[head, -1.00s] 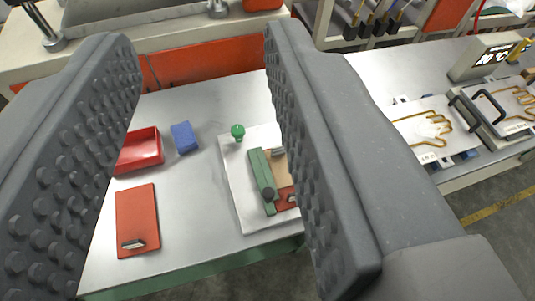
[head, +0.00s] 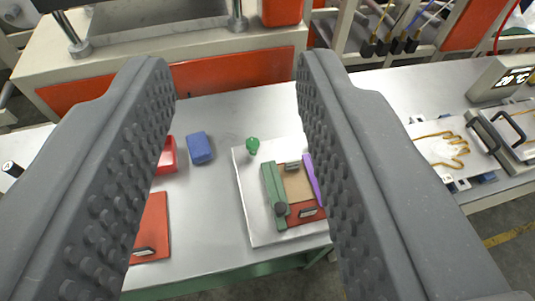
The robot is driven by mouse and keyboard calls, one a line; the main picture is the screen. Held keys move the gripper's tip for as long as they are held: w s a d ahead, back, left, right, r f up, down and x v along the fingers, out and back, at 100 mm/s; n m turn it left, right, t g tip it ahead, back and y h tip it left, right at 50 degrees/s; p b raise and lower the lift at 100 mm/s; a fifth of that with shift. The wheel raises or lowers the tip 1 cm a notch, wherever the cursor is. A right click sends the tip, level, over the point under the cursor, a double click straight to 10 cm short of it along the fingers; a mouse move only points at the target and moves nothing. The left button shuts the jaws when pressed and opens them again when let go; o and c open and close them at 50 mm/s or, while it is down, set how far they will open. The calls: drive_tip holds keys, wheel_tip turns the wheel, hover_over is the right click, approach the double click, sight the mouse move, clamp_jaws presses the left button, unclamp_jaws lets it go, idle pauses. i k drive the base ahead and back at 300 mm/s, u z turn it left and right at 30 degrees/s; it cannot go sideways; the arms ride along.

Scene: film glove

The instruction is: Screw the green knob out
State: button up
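The green knob (head: 253,145) stands at the far left corner of a pale plate (head: 257,226) on the grey table. It is small and round-headed, and its lower end is hard to make out. My gripper (head: 236,75) is open and empty. Its two dark, studded fingers frame the view on either side, and the knob shows between them, apart from both. On the plate are a green bar with a dark knob (head: 272,190), a brown panel (head: 298,186), a red block (head: 306,214) and a purple strip (head: 312,178), the strip partly hidden by the right finger.
A blue block (head: 200,148) lies left of the plate. A red tray (head: 167,156) and a red plate (head: 152,228) are partly behind the left finger. A machine with a red panel (head: 235,77) borders the table's back. Glove-shaped wire fixtures (head: 442,150) lie right.

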sight(252, 144)
drive_tip(key=k, duration=1.05)
drive_tip(key=z, duration=0.4)
drive_tip(key=i, duration=1.8)
drive_tip(key=u, duration=0.7)
